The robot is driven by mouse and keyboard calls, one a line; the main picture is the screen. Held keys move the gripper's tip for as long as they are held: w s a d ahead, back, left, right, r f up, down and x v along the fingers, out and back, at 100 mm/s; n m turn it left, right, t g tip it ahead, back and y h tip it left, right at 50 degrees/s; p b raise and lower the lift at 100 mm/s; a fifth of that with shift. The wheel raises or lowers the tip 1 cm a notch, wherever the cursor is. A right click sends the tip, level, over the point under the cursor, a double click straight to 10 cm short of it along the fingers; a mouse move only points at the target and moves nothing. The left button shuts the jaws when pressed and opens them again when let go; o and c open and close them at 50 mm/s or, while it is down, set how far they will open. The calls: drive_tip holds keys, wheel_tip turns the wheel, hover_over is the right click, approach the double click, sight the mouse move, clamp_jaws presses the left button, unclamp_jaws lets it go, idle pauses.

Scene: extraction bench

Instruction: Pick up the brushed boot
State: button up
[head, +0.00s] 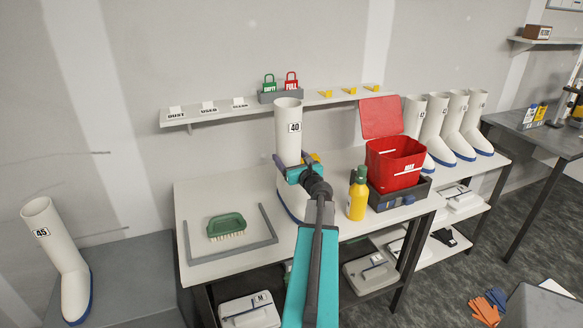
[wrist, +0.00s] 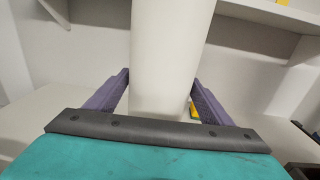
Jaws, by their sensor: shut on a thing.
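A tall white boot labelled 40 (head: 288,125) stands upright at the middle of the bench in the head view. Its white shaft (wrist: 168,55) fills the centre of the wrist view. My gripper (head: 299,168) is shut on the shaft below the label, with one purple finger on each side in the wrist view (wrist: 158,95). My arm hides much of the boot's lower part, so I cannot tell whether the sole touches the bench. A green brush (head: 226,224) lies inside a grey frame on the left of the bench.
A yellow bottle (head: 357,196) stands close right of the boot, beside an open red box (head: 395,165) in a dark tray. Several white boots (head: 436,125) stand farther right. A boot labelled 45 (head: 58,255) is at far left. A wall shelf (head: 230,115) runs behind.

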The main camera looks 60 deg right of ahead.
drive_tip(key=shift+r, duration=0.2)
drive_tip(key=shift+r+b, duration=0.4)
drive_tip(key=shift+r, duration=1.15)
drive_tip(key=b, duration=0.4)
approach(290, 149)
drive_tip(key=d, duration=0.1)
drive_tip(key=w+d+f, duration=0.1)
drive_tip(key=w+d, duration=0.1)
drive_tip(key=shift+f, duration=0.3)
drive_tip(key=shift+b, duration=0.55)
